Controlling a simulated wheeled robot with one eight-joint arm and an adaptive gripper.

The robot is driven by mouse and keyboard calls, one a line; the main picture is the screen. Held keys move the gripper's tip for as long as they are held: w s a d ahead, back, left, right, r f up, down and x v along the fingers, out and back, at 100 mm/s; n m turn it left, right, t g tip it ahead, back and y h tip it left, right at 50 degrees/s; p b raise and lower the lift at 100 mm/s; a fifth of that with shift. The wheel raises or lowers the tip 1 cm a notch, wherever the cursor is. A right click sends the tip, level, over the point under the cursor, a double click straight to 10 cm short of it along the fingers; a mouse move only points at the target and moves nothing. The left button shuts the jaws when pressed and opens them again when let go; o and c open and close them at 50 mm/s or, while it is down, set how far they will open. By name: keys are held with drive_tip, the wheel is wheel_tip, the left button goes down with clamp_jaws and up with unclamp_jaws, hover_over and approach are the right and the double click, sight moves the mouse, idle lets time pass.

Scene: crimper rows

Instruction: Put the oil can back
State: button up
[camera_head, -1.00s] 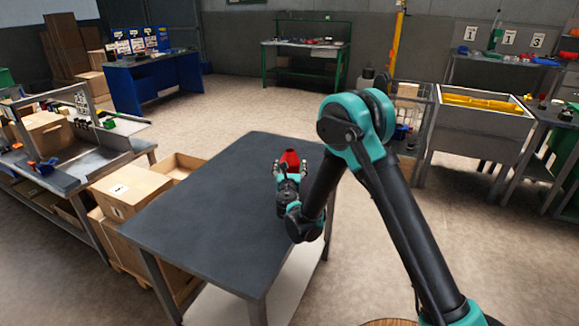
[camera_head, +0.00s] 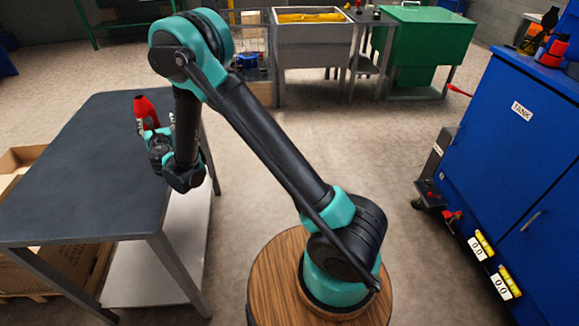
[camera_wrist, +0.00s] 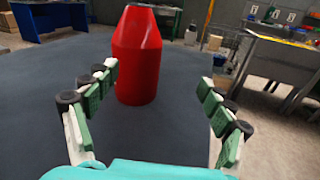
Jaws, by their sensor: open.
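The red oil can (camera_head: 146,112) stands upright on the dark table top (camera_head: 75,150), near its right edge. I cannot tell whether the left finger touches the can.
A blue cabinet marked TANK (camera_head: 520,150) stands at the right, with a red container (camera_head: 554,50) and bottles on top. A grey bin with yellow contents (camera_head: 312,38) and a green bin (camera_head: 428,50) stand at the back. Open floor lies between table and cabinet.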

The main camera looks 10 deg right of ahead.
drive_tip(key=w+d+r+m+g+h, duration=0.1)
drive_tip(key=d+r+m+h, duration=0.15)
drive_tip(key=d+m, duration=0.6)
drive_tip(key=d+r+m+g+h, duration=0.1)
drive_tip(key=d+m+h, duration=0.2)
drive_tip(key=d, duration=1)
drive_tip(key=s+d+m+g+h, duration=0.1)
drive_tip(key=s+d+m+g, duration=0.2)
drive_tip(key=d, duration=0.4)
drive_tip(key=s+d+m+g+h, duration=0.1)
drive_tip(key=s+d+m, duration=0.2)
drive_tip(key=d+m, duration=0.3)
drive_tip(key=s+d+f+m+g+y, duration=0.1)
drive_tip(key=s+d+m, duration=0.3)
drive_tip(key=s, duration=0.6)
drive_tip(key=s+d+f+m+g+y, duration=0.1)
drive_tip(key=s+d+f+m+g, duration=0.2)
drive_tip(key=s+m, duration=0.4)
drive_tip(key=s+d+f+m+g+y, duration=0.1)
drive_tip(key=s+d+f+m, duration=0.3)
drive_tip(key=s, duration=0.8)
drive_tip(key=shift+s+d+m+g, duration=0.35)
drive_tip(key=shift+d+m+g, duration=0.55)
drive_tip(key=shift+d+m, duration=0.15)
